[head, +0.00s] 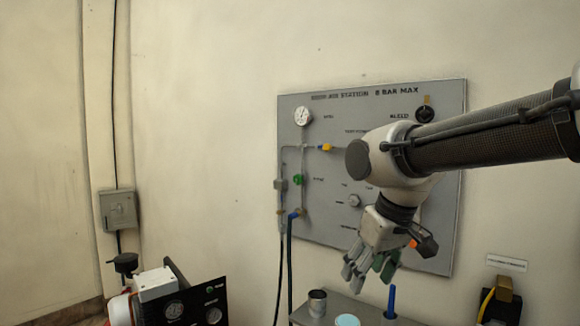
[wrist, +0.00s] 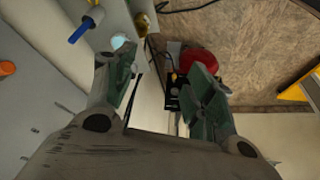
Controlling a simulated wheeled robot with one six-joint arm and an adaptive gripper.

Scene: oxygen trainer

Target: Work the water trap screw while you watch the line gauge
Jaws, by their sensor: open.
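A grey panel (head: 330,225) on the wall is lettered as an air station, 8 bar max. A round white-faced gauge (head: 303,116) sits at its upper left; its reading is too small to make out. A grey block (head: 281,184) on the pipe and a blue fitting (head: 294,215) sit lower left. I cannot tell which part is the water trap screw; my arm hides part of the panel.
Below the panel, a shelf holds a metal cup (head: 317,302), a pale blue-topped item (head: 347,320) and an upright blue handle (head: 391,300). A black-panelled machine (head: 195,310) stands lower left. A dark box (head: 500,300) with yellow parts stands lower right.

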